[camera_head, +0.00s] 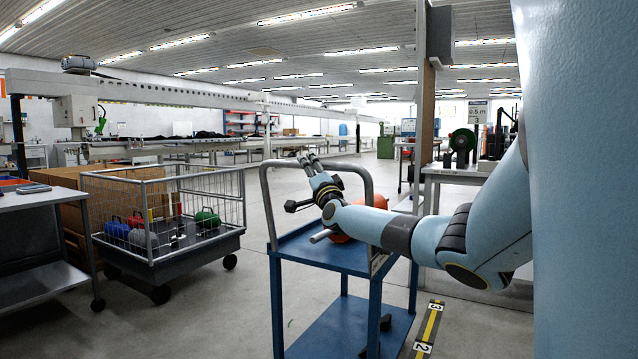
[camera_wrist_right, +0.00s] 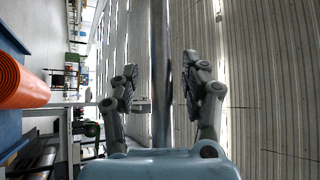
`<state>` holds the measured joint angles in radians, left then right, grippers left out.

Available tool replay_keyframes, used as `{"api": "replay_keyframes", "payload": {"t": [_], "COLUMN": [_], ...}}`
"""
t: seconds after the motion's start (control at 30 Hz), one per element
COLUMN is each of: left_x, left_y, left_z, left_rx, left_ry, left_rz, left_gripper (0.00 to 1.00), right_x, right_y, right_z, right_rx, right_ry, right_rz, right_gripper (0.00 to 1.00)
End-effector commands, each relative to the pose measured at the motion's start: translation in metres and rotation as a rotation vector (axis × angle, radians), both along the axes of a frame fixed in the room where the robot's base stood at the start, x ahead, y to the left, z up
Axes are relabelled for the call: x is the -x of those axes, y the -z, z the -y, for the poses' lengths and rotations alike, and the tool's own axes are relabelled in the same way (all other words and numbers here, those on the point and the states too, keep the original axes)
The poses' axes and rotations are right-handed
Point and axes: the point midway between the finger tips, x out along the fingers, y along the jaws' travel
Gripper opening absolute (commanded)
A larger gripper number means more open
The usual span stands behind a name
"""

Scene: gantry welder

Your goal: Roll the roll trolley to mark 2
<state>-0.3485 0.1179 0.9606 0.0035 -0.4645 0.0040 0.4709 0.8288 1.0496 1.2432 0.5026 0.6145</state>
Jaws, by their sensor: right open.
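The roll trolley (camera_head: 312,252) is a blue two-shelf cart with a grey tubular handle (camera_head: 268,205), standing in front of me. An orange roll (camera_head: 376,200) lies on its upper shelf, partly hidden by my right arm; it also shows in the right wrist view (camera_wrist_right: 20,85). My right gripper (camera_head: 308,160) is open at the top of a handle. In the wrist view the grey bar (camera_wrist_right: 160,100) runs between its spread fingers (camera_wrist_right: 160,66). Mark 2 (camera_head: 422,347) is a white label on a yellow and black floor strip, right of the trolley. My left gripper is out of view.
A wire cage cart (camera_head: 165,215) with coloured weights stands left of the trolley. A grey bench (camera_head: 30,200) is at the far left. Mark 3 (camera_head: 435,307) lies farther along the strip. A workbench (camera_head: 450,172) stands behind my arm. Floor between the carts is clear.

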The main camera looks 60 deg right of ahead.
Motion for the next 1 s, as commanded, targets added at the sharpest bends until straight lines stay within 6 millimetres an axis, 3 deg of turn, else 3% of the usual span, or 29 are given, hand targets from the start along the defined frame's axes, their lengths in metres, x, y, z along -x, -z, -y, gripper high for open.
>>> {"api": "replay_keyframes", "payload": {"t": [0.5,1.0], "left_x": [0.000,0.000], "left_y": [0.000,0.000], "left_z": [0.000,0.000], "left_rx": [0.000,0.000], "left_ry": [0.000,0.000], "left_rz": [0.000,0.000], "left_gripper": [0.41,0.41], "right_x": [0.069,0.078], "right_y": [0.038,0.041], "right_z": [-0.048,-0.054], "right_rx": [0.000,-0.002], "right_ry": [-0.001,0.001], "right_rz": [-0.006,-0.004], "right_gripper": [0.46,0.46]}}
